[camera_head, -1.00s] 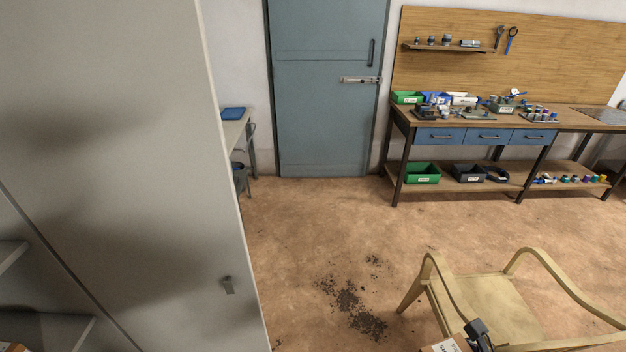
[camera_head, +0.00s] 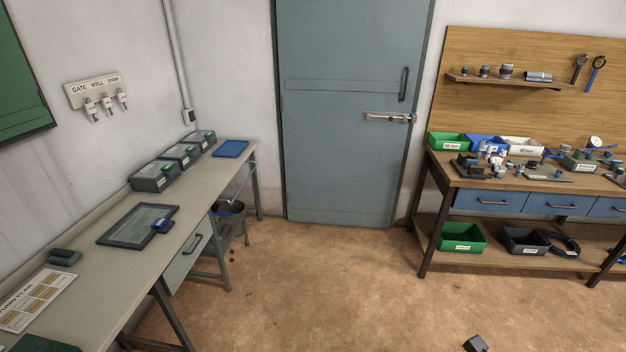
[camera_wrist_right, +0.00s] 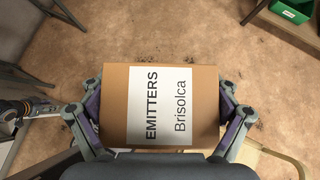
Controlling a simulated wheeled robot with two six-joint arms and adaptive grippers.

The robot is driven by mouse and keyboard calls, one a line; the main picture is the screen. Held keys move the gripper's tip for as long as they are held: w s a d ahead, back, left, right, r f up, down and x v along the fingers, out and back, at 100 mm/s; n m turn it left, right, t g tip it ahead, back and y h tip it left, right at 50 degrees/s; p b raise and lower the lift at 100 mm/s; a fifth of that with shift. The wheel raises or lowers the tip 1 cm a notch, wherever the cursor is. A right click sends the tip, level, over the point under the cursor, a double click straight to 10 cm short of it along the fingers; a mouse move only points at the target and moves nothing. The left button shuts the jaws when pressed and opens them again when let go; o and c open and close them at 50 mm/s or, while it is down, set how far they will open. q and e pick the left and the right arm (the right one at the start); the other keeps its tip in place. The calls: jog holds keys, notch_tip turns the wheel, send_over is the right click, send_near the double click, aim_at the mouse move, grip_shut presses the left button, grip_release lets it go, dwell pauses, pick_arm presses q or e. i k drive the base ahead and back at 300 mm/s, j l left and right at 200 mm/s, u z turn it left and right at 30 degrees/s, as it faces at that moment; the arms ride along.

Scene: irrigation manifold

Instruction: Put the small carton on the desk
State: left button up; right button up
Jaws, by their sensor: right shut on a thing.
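The small carton (camera_wrist_right: 160,105) is brown with a white label reading EMITTERS Brisolca. It fills the middle of the right wrist view. My right gripper (camera_wrist_right: 162,112) is shut on it, with a finger against each side, and holds it above the floor. The desk (camera_head: 130,248) is the long grey-topped one along the left wall in the head view, with clear patches on its top. The carton does not show in the head view. A small dark part at that view's bottom edge seems to be mine.
On the desk are several grey boxes (camera_head: 154,176), a blue folder (camera_head: 230,148), a tablet (camera_head: 137,226) and a printed sheet (camera_head: 35,300). A bucket (camera_head: 230,215) stands beneath its far end. A workbench (camera_head: 480,187) stands right. Brown floor (camera_head: 320,290) between them is open.

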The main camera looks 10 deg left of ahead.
aim_at(104, 288)
jog(key=i+j+u, duration=0.15)
jog(key=i+u, duration=0.25)
jog(key=i, duration=0.35)
jog(key=i+u, duration=0.35)
jog(key=i, duration=0.35)
jog(key=i+u, duration=0.1)
jog(key=u, duration=0.9)
jog(key=i+l+u, duration=0.1)
jog(key=u, duration=0.35)
jog(key=l+u, duration=0.15)
jog(key=u, duration=0.35)
jog(key=l+u, duration=0.1)
jog(key=u, duration=0.4)
jog(key=l+u, duration=0.15)
jog(key=u, duration=0.35)
jog(key=l+u, duration=0.15)
jog(key=u, duration=0.35)
jog(key=i, duration=0.05)
